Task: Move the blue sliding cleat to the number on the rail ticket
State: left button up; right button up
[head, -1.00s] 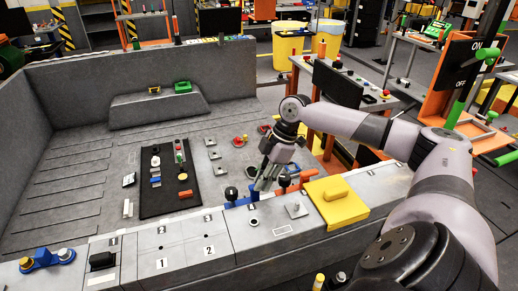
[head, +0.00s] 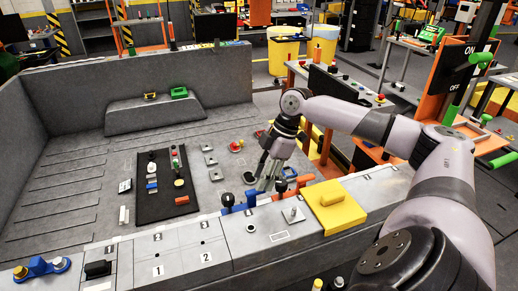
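A blue cleat (head: 238,206) with a black knob stands on the near rail, left of my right gripper. My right gripper (head: 266,180) hangs just above the far edge of this rail, right of the blue cleat. Its fingers look apart, with nothing seen between them, and appear clear of the cleat. An orange cleat (head: 291,191) stands on the rail to the right. Large numbers 1 (head: 158,271) and 2 (head: 205,257) show on the near face. A small white label (head: 279,236) lies there too; its text is unreadable. My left gripper is out of view.
A yellow block (head: 335,206) sits on the rail to the right. A black mat (head: 165,206) with buttons lies on the grey bed floor. The far left bed floor is clear.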

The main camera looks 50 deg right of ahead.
jog(key=v, duration=0.9)
